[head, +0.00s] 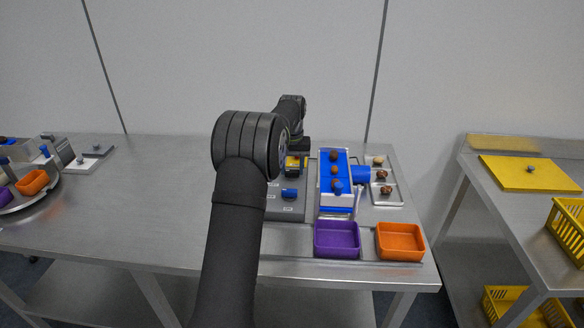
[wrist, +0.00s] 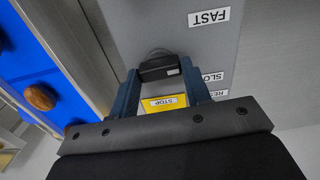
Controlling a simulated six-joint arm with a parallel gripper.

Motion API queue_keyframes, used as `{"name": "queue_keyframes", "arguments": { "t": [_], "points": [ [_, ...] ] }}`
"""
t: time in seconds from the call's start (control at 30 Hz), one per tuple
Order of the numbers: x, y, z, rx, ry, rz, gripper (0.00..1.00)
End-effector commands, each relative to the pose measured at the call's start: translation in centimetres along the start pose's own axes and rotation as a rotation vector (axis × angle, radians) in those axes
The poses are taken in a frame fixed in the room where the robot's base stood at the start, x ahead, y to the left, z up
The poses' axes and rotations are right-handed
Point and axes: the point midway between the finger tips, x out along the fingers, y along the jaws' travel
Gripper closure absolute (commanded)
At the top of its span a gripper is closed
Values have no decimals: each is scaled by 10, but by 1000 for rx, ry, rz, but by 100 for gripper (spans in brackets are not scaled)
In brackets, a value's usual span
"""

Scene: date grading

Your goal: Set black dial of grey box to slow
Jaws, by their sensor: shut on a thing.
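The grey box (head: 286,212) stands on the table under my arm; its grey top (wrist: 178,35) fills the middle of the wrist view. The black dial (wrist: 157,66) is between the fingertips of my gripper (wrist: 160,76), which is shut on it. A small pale mark is on the dial's right side, facing roughly toward the SLOW label (wrist: 211,77), which is partly hidden by a finger. The FAST label (wrist: 209,17) is farther up, upside down. A yellow STOP label (wrist: 164,103) shows between the fingers. In the head view my arm hides the dial.
A blue belt (head: 326,185) with brown dates runs just right of the box. A purple tray (head: 337,252) and an orange tray (head: 400,255) stand at the front right.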

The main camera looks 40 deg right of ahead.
Motion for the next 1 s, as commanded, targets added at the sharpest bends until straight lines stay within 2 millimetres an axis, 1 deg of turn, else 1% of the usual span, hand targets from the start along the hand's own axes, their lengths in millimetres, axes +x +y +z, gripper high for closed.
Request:
{"name": "queue_keyframes", "arguments": {
  "t": [0.2,0.5,0.8,1.0],
  "points": [
    [0,0,0,204,1,0,79],
    [0,0,0,457,2,0,79],
    [0,0,0,618,2,0,79],
    [0,0,0,665,2,0,79]
  ]
}}
